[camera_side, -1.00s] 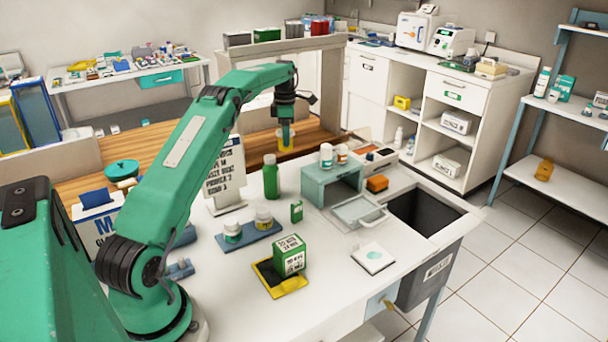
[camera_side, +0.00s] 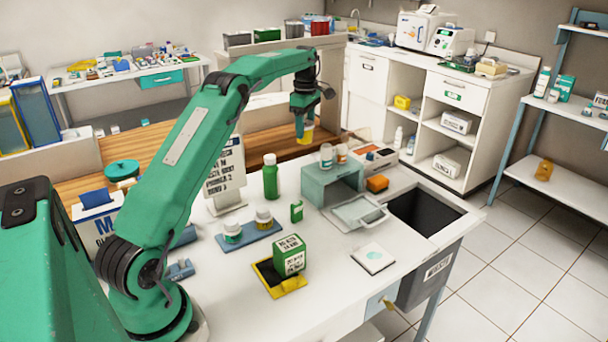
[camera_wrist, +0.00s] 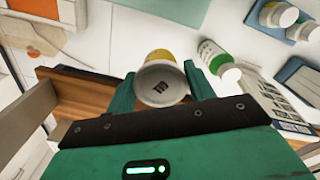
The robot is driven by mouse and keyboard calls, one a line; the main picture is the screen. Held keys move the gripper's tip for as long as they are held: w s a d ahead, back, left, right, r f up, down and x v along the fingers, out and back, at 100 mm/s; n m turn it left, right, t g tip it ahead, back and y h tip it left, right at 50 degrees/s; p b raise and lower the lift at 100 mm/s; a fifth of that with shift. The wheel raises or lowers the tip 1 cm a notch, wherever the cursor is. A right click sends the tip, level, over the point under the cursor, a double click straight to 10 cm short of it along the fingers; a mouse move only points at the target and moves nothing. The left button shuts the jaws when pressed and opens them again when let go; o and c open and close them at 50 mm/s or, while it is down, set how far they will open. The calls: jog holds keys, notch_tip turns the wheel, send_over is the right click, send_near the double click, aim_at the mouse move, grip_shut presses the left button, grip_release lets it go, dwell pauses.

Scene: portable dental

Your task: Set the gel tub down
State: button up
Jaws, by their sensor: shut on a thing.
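The gel tub (camera_side: 307,135) is a small tub with a yellow band, held in my gripper (camera_side: 303,127) at the back of the white worktop (camera_side: 330,282). In the wrist view the tub (camera_wrist: 162,82) shows its pale round lid with a dark mark, between the two green fingers of my gripper (camera_wrist: 162,88). The fingers are shut on it. In the side view it hangs in front of the wooden shelf, and I cannot tell its exact height.
A green bottle (camera_side: 270,178) and a text sign (camera_side: 226,176) stand left of the tub. Two tubs sit on a blue tray (camera_side: 250,236). The front worktop has free room.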

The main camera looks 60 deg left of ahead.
jog(key=d+r+m, duration=0.1)
jog(key=d+m, duration=0.1)
jog(key=d, duration=0.1)
jog(key=d+r+m, duration=0.2)
jog(key=d, duration=0.1)
jog(key=d+r+m, duration=0.2)
jog(key=m, duration=0.1)
jog(key=shift+w+d, duration=0.3)
jog(key=shift+d, duration=0.1)
jog(key=s+d+r+m, duration=0.1)
jog(key=s+d+m, duration=0.4)
jog(key=d+m, duration=0.5)
jog(key=s+d+r+m, duration=0.1)
jog(key=s+d+m, duration=0.5)
jog(key=d, duration=0.7)
jog(key=s+d+f+n, duration=0.2)
jog(key=f+n, duration=0.3)
jog(key=n, duration=0.7)
jog(key=s+d+f+n, duration=0.3)
jog(key=d+f+n, duration=0.2)
jog(key=n, duration=0.6)
jog(key=shift+s+d+f+n, duration=0.15)
jog(key=shift+s+f+n, duration=0.15)
jog(key=shift+n, duration=0.1)
jog(key=shift+w, duration=0.1)
